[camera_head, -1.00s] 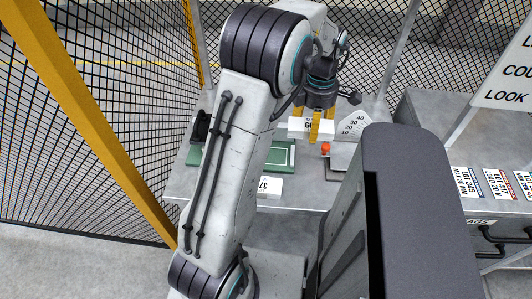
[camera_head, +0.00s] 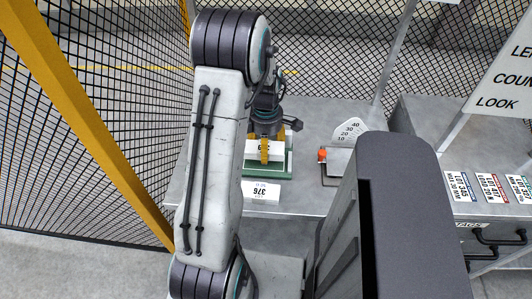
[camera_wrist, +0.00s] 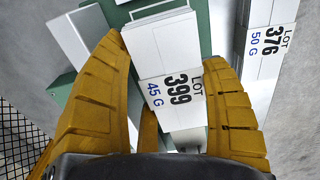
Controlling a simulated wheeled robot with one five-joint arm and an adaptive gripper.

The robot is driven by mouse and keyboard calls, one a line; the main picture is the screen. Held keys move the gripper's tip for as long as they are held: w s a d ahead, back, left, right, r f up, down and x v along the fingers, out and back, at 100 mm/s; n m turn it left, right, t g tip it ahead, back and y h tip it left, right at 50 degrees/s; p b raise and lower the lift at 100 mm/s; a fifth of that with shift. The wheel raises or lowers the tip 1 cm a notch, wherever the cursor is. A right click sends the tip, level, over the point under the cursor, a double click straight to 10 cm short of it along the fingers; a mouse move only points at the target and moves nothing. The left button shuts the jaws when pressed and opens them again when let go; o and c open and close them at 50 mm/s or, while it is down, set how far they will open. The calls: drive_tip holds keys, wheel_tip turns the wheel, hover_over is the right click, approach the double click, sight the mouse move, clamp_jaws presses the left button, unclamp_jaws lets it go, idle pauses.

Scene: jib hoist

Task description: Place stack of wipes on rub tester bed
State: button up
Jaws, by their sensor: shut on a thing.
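My gripper (camera_head: 264,152) is shut on a white stack of wipes (camera_wrist: 172,65) labelled LOT 399, 45 G. In the wrist view, the yellow fingers lie on either side of the stack. In the head view, the held stack (camera_head: 277,150) is over the green rub tester (camera_head: 288,168) on the grey bench. The tester's green base also shows behind the stack in the wrist view (camera_wrist: 120,14). The arm hides much of the tester. I cannot tell whether the stack touches the bed.
A second white stack labelled LOT 376, 50 G (camera_head: 261,193) lies at the bench's front, beside the tester. A scale plate (camera_head: 349,131) with an orange knob (camera_head: 322,155) stands to the right. Mesh fencing (camera_head: 100,120) borders the left. Tags (camera_head: 490,187) lie on the right bench.

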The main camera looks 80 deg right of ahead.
drive_tip(key=shift+f, duration=1.85)
drive_tip(key=shift+f, duration=0.15)
drive_tip(key=o, duration=1.2)
wheel_tip(320, 180, up, 12)
drive_tip(key=shift+f, duration=0.1)
drive_tip(key=shift+a+r, duration=0.1)
drive_tip(key=shift+r, duration=0.15)
